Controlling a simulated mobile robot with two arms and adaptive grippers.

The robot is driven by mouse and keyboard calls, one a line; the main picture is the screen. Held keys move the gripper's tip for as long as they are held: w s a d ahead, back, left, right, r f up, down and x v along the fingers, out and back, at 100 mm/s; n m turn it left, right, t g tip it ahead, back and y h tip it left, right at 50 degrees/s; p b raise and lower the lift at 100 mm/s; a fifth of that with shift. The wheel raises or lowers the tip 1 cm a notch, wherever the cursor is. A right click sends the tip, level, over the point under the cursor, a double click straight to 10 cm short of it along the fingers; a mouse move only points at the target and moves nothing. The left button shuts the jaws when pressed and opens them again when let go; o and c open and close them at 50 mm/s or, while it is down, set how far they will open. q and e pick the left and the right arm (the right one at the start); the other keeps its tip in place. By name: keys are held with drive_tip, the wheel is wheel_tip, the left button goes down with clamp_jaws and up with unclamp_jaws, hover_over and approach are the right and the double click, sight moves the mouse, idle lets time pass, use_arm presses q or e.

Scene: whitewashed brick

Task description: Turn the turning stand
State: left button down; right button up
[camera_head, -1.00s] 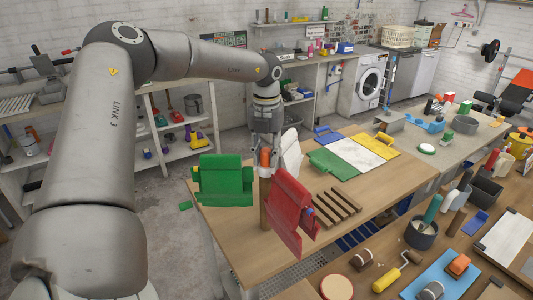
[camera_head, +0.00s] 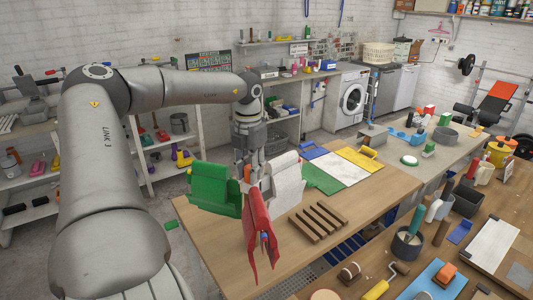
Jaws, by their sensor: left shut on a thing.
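The turning stand stands near the left end of the wooden table. It carries a green panel (camera_head: 213,192) at the left, a red panel (camera_head: 259,232) at the front and a white panel (camera_head: 284,183) at the right. Its orange top part (camera_head: 247,174) shows between the panels; the post below is mostly hidden behind the red panel. My left gripper (camera_head: 251,170) points down from above and is shut on the stand's top; its fingertips are partly hidden. My right gripper is not in view.
The wooden table (camera_head: 376,205) also holds a slatted wooden rack (camera_head: 318,221) just right of the stand, and blue, green, white and yellow boards (camera_head: 345,166) behind it. A cluttered workbench (camera_head: 440,262) lies at the right. Shelves stand behind.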

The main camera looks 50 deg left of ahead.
use_arm(q)
drive_tip(key=shift+m, duration=1.2)
drive_tip(key=m+b, duration=0.1)
drive_tip(key=m, duration=0.3)
drive_tip(key=shift+r+m, duration=0.1)
drive_tip(key=shift+m, duration=0.3)
drive_tip(key=c, duration=1.1)
unclamp_jaws()
wheel_tip(320, 180, up, 12)
